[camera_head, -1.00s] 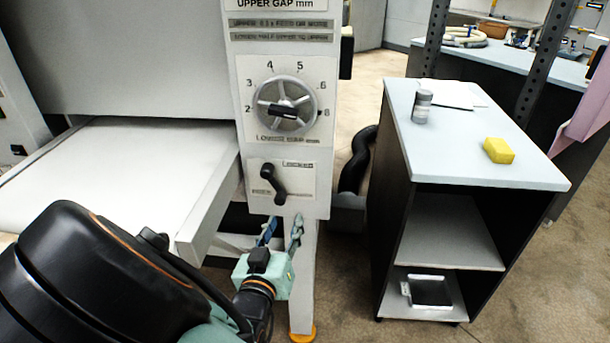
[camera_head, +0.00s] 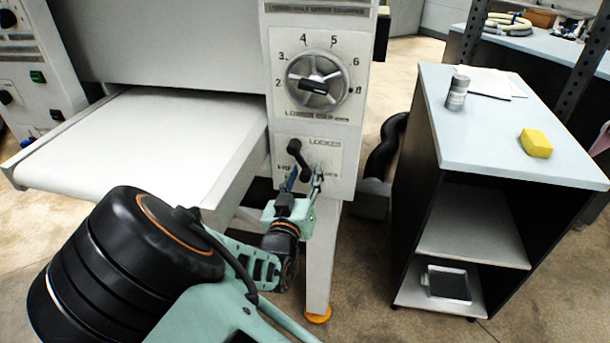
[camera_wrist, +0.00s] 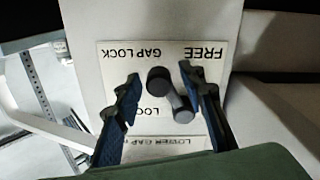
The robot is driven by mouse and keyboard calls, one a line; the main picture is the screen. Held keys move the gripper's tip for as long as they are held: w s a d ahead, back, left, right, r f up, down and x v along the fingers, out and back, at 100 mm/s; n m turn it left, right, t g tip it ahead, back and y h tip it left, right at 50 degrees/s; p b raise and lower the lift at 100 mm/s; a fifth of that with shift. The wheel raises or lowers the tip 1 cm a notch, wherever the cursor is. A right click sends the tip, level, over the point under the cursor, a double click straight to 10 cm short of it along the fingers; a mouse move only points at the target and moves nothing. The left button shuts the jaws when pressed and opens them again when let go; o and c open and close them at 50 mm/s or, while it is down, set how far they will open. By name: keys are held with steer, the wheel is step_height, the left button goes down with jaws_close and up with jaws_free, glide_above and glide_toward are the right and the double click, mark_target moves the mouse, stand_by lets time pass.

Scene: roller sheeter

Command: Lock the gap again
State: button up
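The gap lock lever (camera_head: 298,156) is a dark crank on the white panel of the machine, below the lower gap dial (camera_head: 317,80). It slants down from its upper end, pointing away from the word LOCKED above. The lever also shows in the wrist view (camera_wrist: 174,98), where the label is upside down with FREE at upper right. My gripper (camera_head: 304,172) is just below and around the lever's lower end. In the wrist view its blue fingers (camera_wrist: 160,78) stand apart, one on each side of the knob, with gaps visible. Contact is not visible.
The white sheeter bed (camera_head: 170,140) is to the left of the panel. A cabinet (camera_head: 500,130) with a grey canister (camera_head: 457,93) and a yellow block (camera_head: 536,143) stands to the right. A black curved hose (camera_head: 385,155) lies between panel and cabinet.

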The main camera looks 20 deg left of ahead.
steer(key=shift+w, duration=0.1)
jaws_close()
stand_by(0.3)
steer(key=n+p, duration=0.1)
steer(key=d+r+n+p, duration=0.1)
steer(key=n+p, duration=0.1)
steer(key=shift+d+r, duration=0.25)
steer(key=n+p, duration=0.1)
steer(key=d+r+n+p, duration=0.1)
steer(key=n, duration=0.1)
steer(key=shift+w+r+p, duration=0.1)
steer(key=shift+p, duration=0.2)
steer(key=r+n+p, duration=0.1)
steer(key=n+p, duration=0.1)
steer(key=n, duration=0.1)
steer(key=shift+d+r+p, duration=0.25)
steer(key=shift+r+p, duration=0.1)
steer(key=shift+p, duration=0.05)
steer(key=shift+d+r+n+p, duration=0.1)
steer(key=shift+r+n+p, duration=0.2)
steer(key=shift+n+p, duration=0.35)
steer(key=shift+r+n+p, duration=0.3)
steer(key=shift+n, duration=0.55)
